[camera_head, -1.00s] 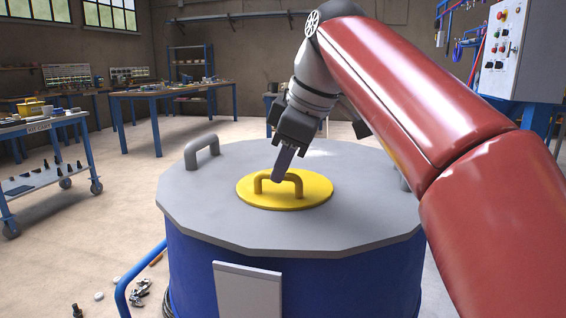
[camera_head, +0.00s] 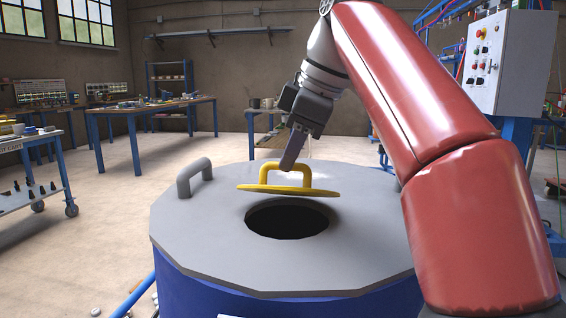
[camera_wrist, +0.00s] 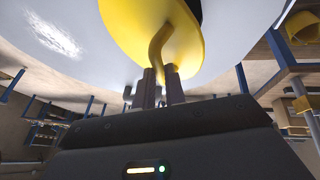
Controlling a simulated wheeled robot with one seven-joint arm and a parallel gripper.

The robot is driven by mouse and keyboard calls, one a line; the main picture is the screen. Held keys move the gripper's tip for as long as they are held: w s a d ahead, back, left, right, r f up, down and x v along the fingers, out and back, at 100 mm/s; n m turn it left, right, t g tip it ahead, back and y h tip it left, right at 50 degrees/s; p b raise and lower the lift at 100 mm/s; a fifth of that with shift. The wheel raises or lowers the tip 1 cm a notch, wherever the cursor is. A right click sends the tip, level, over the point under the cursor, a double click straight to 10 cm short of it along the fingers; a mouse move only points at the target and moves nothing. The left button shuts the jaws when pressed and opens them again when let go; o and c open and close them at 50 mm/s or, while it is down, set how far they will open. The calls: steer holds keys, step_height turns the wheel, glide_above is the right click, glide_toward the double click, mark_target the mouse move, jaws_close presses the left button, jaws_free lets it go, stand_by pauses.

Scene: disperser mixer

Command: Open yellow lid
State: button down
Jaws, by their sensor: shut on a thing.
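The yellow lid (camera_head: 290,191) is a thin round disc with an arched yellow handle (camera_head: 287,166) on top. It hangs a little above the grey mixer top (camera_head: 200,235), clear of the round dark hole (camera_head: 288,220) in it. My gripper (camera_head: 290,160) is shut on the lid's handle. In the wrist view the lid (camera_wrist: 130,25) shows close up, and the fingers of my gripper (camera_wrist: 162,85) are on either side of the handle (camera_wrist: 157,50).
A grey arched handle (camera_head: 193,176) stands on the left of the mixer top. A cart (camera_head: 35,185) with blue legs is at the far left, and a workbench (camera_head: 150,108) stands behind. A control cabinet (camera_head: 500,62) is at the right.

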steer(key=shift+w+d+r, duration=0.15)
steer(key=shift+w+r, duration=0.1)
steer(key=shift+w, duration=0.2)
steer(key=c, duration=1.5)
jaws_free()
steer(key=shift+w, duration=0.1)
steer(key=shift+o, duration=0.2)
steer(key=shift+r, duration=0.2)
steer(key=shift+d+r, duration=0.2)
steer(key=shift+r, duration=0.15)
steer(key=s+d, duration=0.7)
steer(key=d, duration=0.3)
